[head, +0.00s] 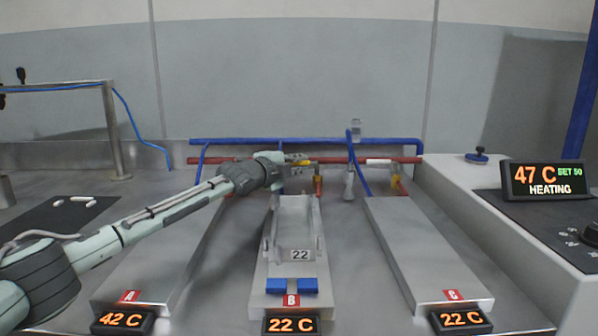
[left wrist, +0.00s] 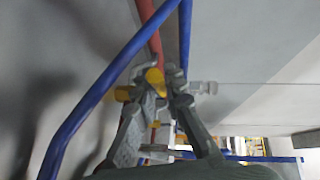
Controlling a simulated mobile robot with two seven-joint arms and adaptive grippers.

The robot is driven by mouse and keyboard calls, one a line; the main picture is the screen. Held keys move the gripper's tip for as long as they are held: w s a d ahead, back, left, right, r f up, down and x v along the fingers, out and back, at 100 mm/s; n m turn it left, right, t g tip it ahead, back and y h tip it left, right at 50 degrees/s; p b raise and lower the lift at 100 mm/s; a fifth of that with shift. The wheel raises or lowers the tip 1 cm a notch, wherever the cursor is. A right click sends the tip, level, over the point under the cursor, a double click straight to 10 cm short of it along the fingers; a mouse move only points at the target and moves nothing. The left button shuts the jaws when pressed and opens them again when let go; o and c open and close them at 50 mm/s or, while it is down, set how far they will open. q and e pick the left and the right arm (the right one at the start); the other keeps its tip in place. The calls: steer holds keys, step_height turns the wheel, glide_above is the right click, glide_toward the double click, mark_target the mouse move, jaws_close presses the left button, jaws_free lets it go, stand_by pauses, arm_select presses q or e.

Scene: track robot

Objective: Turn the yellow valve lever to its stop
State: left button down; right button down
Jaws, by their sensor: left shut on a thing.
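The yellow valve lever (head: 304,163) is at the pipes behind plate B in the head view. It also shows as a yellow piece in the left wrist view (left wrist: 154,77). My left gripper (head: 294,162) reaches in from the left along the pipes. Its fingers (left wrist: 165,80) are closed around the yellow lever, which shows between the tips. The fingers hide part of the lever and the valve body. I cannot tell the lever's exact angle. My right gripper is not in view.
Red pipe (head: 345,159) and blue pipe (head: 352,141) run along the back. Metal plates A (head: 150,265), B (head: 290,262) and C (head: 420,250) lie in front, with displays reading 42 C, 22 C and 22 C. A heating unit display (head: 543,180) reads 47 C at right.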

arm_select(q)
steer(key=shift+s+d+r, duration=0.1)
steer(key=shift+r, duration=0.05)
steer(key=c, duration=1.6)
jaws_free()
steer(key=shift+s, duration=0.15)
steer(key=v, duration=1.2)
